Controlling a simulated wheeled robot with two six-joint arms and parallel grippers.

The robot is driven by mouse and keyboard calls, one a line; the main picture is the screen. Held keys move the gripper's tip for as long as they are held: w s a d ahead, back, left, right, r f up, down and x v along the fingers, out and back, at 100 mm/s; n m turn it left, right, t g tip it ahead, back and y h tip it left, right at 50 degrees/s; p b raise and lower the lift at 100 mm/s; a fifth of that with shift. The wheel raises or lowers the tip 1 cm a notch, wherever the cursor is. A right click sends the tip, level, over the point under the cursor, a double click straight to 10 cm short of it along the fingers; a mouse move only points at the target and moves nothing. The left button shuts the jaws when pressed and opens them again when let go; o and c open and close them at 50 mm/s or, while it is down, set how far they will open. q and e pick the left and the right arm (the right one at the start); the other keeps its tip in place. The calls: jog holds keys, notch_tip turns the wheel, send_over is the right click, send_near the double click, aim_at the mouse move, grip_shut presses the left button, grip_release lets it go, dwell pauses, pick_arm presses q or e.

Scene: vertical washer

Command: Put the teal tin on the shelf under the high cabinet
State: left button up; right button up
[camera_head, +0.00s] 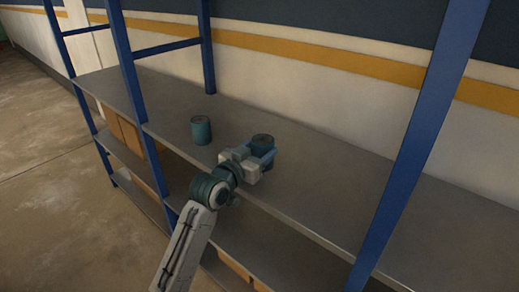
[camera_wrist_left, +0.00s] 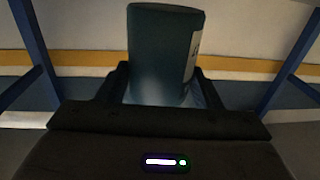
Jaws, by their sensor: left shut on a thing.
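A teal tin (camera_head: 262,142) is between the fingers of my left gripper (camera_head: 259,157), which is shut on it over the upper grey shelf (camera_head: 330,180). The tin looks upright; I cannot tell whether its base touches the shelf. In the left wrist view the tin (camera_wrist_left: 163,50) stands between the two dark fingers, with part of a pale label at its right side. A second teal tin (camera_head: 201,130) stands upright on the same shelf, a little to the left, apart from the gripper. No high cabinet shows. My right gripper is not in view.
Blue posts (camera_head: 425,140) rise at the shelf's front on the right and left. Cardboard boxes (camera_head: 128,132) sit on lower levels. A white wall with a yellow stripe (camera_head: 320,58) is behind. The upper shelf is clear to the right of the held tin.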

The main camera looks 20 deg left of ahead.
aim_at(259, 154)
pick_arm(q)
jog(key=w, duration=0.1)
jog(key=w+a, duration=0.1)
jog(key=w, duration=0.1)
jog(key=shift+w+a+f, duration=0.1)
jog(key=shift+w+a, duration=0.05)
jog(key=shift+w, duration=0.1)
notch_tip(259, 154, down, 3)
jog(key=shift+r+p, duration=0.1)
jog(key=shift+p, duration=0.5)
jog(key=shift+f, duration=0.4)
jog(key=shift+f, duration=0.1)
jog(key=o, duration=1.5)
jog(key=shift+c, duration=0.2)
